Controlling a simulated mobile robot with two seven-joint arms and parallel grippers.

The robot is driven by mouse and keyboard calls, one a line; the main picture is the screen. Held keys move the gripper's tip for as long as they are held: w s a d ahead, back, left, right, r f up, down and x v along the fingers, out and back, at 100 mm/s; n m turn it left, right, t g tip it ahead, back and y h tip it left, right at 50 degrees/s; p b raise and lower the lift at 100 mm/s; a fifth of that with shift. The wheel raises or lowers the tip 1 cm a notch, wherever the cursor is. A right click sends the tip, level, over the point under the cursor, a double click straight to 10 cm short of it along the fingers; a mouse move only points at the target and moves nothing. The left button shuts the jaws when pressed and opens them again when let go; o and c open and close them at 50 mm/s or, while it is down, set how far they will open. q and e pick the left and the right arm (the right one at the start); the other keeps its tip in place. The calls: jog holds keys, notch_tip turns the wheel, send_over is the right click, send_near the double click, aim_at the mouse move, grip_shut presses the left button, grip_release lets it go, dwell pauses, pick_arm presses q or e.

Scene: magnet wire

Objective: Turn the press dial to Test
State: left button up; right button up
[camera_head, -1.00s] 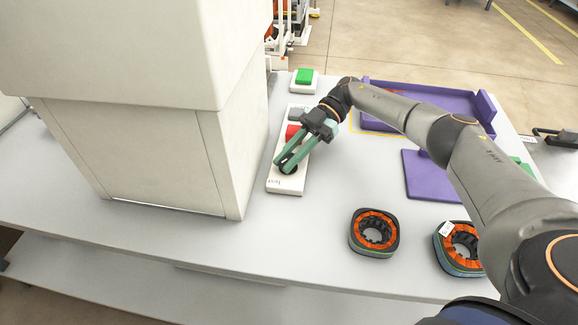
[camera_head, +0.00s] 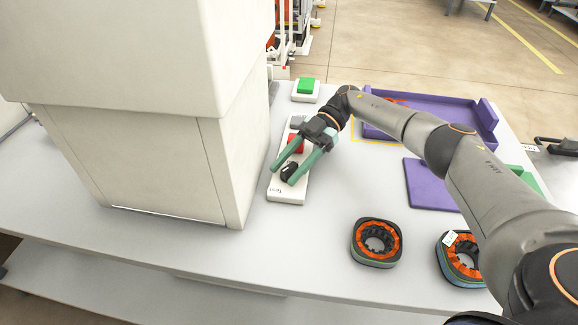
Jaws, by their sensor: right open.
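The press dial (camera_head: 289,171) is a black knob on a white control panel (camera_head: 289,197) that lies on the table beside the press (camera_head: 150,110). The word "Test" is printed at the panel's near end. A red button (camera_head: 295,143) sits on the same panel, partly hidden by my gripper. My right gripper (camera_head: 281,176) is open, with its two green fingers on either side of the dial. I cannot tell whether the fingers touch it. My left gripper is not in view.
A green button box (camera_head: 305,90) stands behind the panel. Two orange and black stator rings, one (camera_head: 376,243) nearer the middle and one (camera_head: 462,258) at right, sit on the table. A purple tray (camera_head: 487,115) and purple plate (camera_head: 430,187) lie at right.

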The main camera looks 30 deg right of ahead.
aim_at(290, 167)
jog(key=shift+r, duration=0.35)
notch_tip(290, 167, up, 3)
jog(key=shift+f+p, duration=0.1)
jog(key=shift+p, duration=0.4)
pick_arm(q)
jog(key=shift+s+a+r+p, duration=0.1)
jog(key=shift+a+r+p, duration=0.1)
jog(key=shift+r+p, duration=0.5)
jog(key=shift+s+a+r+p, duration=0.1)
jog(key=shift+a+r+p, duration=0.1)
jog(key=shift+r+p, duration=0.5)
pick_arm(e)
jog(key=s+a+r, duration=0.6)
jog(key=s+r, duration=0.3)
jog(key=s, duration=0.3)
jog(key=shift+s+r, duration=0.25)
jog(key=shift+s, duration=0.05)
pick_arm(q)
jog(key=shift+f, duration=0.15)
